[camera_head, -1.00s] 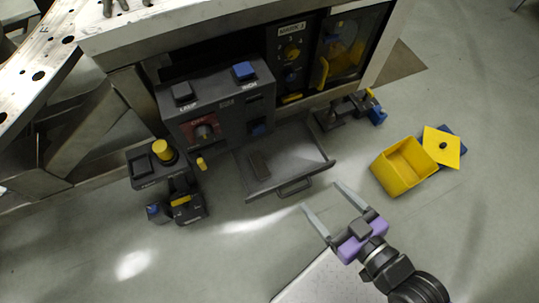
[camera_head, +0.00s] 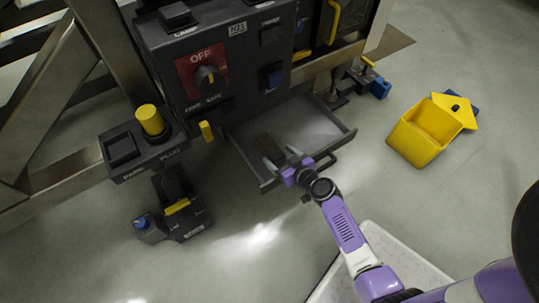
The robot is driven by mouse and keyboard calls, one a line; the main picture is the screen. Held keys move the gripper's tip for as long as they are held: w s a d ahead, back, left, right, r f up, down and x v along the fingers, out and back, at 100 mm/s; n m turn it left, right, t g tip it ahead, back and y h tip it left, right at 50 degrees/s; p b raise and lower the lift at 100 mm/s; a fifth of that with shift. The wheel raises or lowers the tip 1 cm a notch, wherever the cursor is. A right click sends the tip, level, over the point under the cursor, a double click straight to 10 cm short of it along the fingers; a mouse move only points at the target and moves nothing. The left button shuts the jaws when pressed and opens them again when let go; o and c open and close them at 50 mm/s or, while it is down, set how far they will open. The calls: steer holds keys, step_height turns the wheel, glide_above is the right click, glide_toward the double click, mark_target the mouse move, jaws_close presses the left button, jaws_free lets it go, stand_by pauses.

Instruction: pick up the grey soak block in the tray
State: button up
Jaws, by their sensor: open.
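The grey soak block (camera_head: 269,147) is a dark grey bar lying in the left part of the open tray (camera_head: 325,122), a dark pulled-out drawer with a handle at its front. My gripper (camera_head: 282,163) is over the front left of the tray, its pale fingers apart and pointing in toward the block. The fingers overlap the block's near end in this view. I cannot tell whether they touch it or are above it. The purple gripper body hides part of the tray's front edge.
A dark control panel (camera_head: 240,60) with an OFF dial stands behind the tray. A box with a yellow knob (camera_head: 151,119) is at left, with a dark device (camera_head: 175,205) below. A yellow bin (camera_head: 416,140) is at right. Floor in front is clear.

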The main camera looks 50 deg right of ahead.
mark_target(269, 145)
steer(key=x, duration=0.2)
steer(key=b+x, duration=0.1)
steer(key=x, duration=0.2)
steer(key=b+x, duration=0.1)
steer(key=x, duration=0.2)
steer(key=shift+d+f, duration=0.15)
steer(key=shift+d, duration=0.25)
steer(key=shift+c, duration=0.3)
steer(key=c, duration=1.5)
steer(key=shift+c, duration=0.2)
